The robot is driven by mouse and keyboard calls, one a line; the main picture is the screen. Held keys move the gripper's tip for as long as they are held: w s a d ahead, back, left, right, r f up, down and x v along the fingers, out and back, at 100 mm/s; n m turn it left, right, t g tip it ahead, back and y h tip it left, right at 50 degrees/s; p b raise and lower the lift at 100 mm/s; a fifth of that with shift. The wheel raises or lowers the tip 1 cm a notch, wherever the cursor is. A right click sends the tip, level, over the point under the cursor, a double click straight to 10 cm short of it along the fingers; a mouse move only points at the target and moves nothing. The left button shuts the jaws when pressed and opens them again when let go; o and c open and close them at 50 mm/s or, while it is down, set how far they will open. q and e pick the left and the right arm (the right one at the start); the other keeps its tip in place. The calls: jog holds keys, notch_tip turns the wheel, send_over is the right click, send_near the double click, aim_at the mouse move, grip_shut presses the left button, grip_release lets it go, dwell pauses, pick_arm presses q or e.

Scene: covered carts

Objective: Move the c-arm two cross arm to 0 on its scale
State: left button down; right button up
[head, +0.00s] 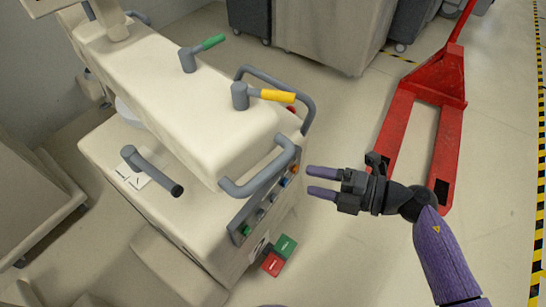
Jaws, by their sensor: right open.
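The c-arm (205,110) is a cream machine on the left, with a long raised arm over a boxy body. A grey lever with a dark end (152,171) sticks out at the left of the body. I cannot make out a scale or its reading. My right gripper (311,181) is open and empty, with two purple fingers pointing left. It is apart from the c-arm, right of its front panel. My left gripper is not in view.
Grey rails (262,176) stick out from the c-arm's front end. Green and red pedals (280,252) sit low at its front. A red pallet jack (436,97) stands behind my right arm. A covered cart (337,30) is at the back. Floor at the lower right is clear.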

aim_at(274, 174)
jog(key=b+x, duration=0.1)
jog(key=x, duration=0.9)
jog(key=shift+s, duration=0.2)
grip_shut()
dwell(1.0)
